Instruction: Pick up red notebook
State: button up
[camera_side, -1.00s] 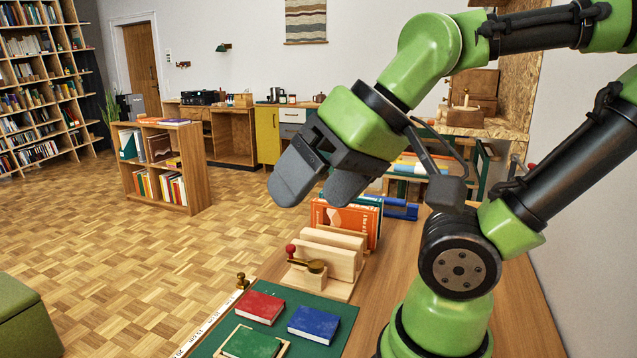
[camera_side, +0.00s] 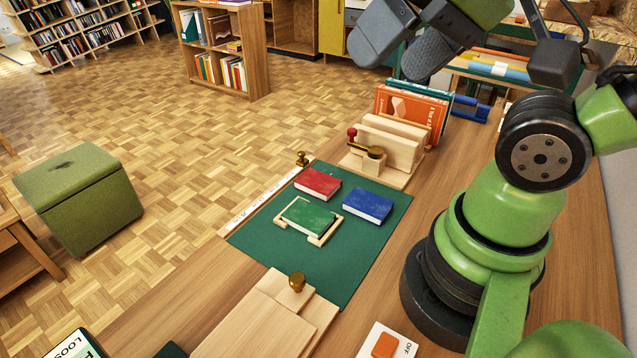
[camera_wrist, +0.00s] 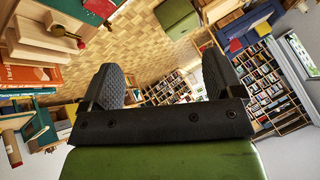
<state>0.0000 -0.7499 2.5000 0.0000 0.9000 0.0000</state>
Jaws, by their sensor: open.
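The red notebook (camera_side: 318,184) lies flat on the green mat (camera_side: 290,258), near its far left edge. A blue notebook (camera_side: 368,205) lies to its right, apart from it. A green notebook (camera_side: 308,217) lies in a light wooden frame (camera_side: 318,241) in front of it. My gripper (camera_side: 396,62) is high above the table, beyond and up from the red notebook, open and empty. In the wrist view my gripper's two fingers (camera_wrist: 160,88) stand wide apart with nothing between them. A small red patch (camera_wrist: 100,7) at the top there may be the red notebook, cut off by the frame edge.
A wooden press with a red knob (camera_side: 352,132) and upright orange books (camera_side: 410,108) stand beyond the mat. A wooden board with a brass knob (camera_side: 296,282) lies at the near end. An orange button (camera_side: 384,345) is at the front. The mat around the notebooks is otherwise clear.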

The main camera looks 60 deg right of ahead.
jog(key=shift+c, duration=0.2)
jog(key=shift+c, duration=0.9)
